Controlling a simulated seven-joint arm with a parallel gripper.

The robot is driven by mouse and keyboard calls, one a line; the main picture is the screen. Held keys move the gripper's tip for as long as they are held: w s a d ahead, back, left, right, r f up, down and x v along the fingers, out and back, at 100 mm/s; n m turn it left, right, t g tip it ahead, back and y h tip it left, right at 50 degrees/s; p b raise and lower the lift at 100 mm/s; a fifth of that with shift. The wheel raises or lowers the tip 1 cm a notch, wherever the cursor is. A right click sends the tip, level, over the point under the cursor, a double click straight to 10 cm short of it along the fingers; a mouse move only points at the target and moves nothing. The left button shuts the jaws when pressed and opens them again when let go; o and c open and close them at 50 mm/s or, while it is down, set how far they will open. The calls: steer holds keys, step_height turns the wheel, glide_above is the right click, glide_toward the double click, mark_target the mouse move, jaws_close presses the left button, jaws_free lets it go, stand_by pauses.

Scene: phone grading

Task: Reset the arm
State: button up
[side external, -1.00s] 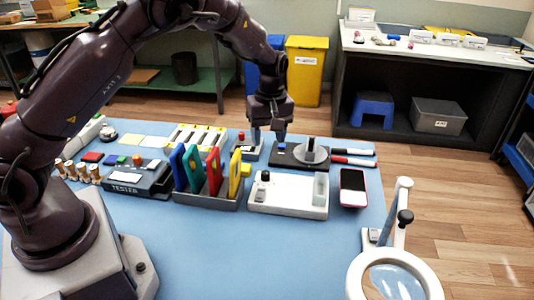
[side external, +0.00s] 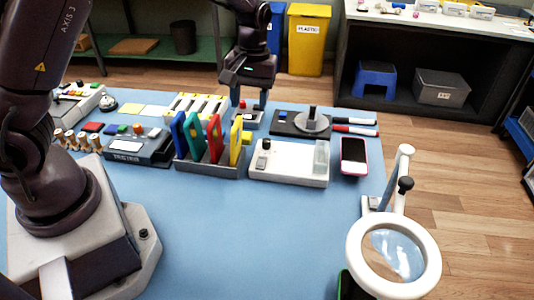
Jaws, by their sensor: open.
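My gripper (side external: 250,102) hangs above the back of the blue work mat (side external: 240,225) in the side external view. Its fingers point down and are apart, with nothing seen between them. They are above and behind the rack (side external: 212,170) of blue, green, red and yellow upright pieces, close to a small grey unit with a red button (side external: 242,104). My arm's upper links run out of the top of the picture.
A phone (side external: 354,153) lies right of a white device (side external: 290,163). A black plate with a grey disc (side external: 312,122) and two pens (side external: 354,126) lie at the back right. A ring magnifier (side external: 393,255) stands front right. The mat's front middle is clear.

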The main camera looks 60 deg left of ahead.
steer(key=s+d+r+m+t, duration=0.2)
steer(key=s+r+m+t, duration=0.1)
steer(key=s+r, duration=0.5)
steer(key=s+d+r+m+t, duration=0.2)
steer(key=s+r+m, duration=0.4)
steer(key=s+r, duration=0.3)
steer(key=shift+s+d+t, duration=0.25)
steer(key=shift+s+t, duration=0.65)
steer(key=shift+s, duration=0.2)
